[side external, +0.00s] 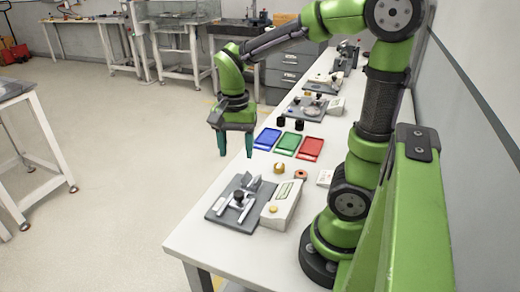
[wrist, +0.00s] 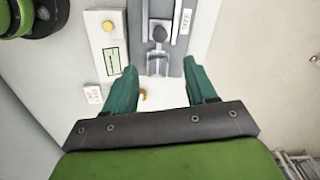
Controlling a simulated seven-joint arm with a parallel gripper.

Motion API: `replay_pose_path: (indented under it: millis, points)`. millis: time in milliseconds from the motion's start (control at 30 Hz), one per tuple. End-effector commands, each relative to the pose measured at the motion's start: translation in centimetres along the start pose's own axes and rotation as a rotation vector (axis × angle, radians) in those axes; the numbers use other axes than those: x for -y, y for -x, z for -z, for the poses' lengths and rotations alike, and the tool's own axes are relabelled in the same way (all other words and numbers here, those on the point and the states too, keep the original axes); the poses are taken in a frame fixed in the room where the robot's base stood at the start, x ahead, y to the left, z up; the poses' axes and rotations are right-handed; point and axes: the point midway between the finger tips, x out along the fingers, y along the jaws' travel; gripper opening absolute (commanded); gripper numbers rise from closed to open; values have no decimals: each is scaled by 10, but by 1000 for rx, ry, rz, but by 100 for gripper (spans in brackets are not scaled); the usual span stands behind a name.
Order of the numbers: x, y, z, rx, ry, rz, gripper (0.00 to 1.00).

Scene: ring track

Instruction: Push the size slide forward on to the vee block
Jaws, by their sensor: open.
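The size slide (side external: 236,208) is a pale metal piece with a black knob (side external: 238,197) on a dark grey base plate (side external: 219,213). The knob also shows at the top of the wrist view (wrist: 159,33). A metal piece with two upright sides, apparently the vee block (side external: 251,182), stands on the same plate; it shows as a forked shape below the knob in the wrist view (wrist: 158,64). A gap between slide and block cannot be made out. My gripper (side external: 235,153) is open and empty, raised above and beyond the plate, its fingers pointing down.
A white box (side external: 285,203) with a yellow button stands right beside the plate. A yellow ring (side external: 279,168) and an orange ring (side external: 301,174) lie behind it. Blue (side external: 267,138), green (side external: 288,144) and red (side external: 310,149) trays are farther back. The bench's left edge is close.

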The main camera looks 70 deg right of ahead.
Motion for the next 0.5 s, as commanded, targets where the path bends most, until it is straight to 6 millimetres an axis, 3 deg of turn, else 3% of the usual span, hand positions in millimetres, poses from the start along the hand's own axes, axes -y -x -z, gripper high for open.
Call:
replay_pose_path:
  millis: [200, 500]
  points:
    - [-1, -51, -1, 3, 1, -7, 56]
    - [-1, -110, 0, 1, 2, -4, 56]
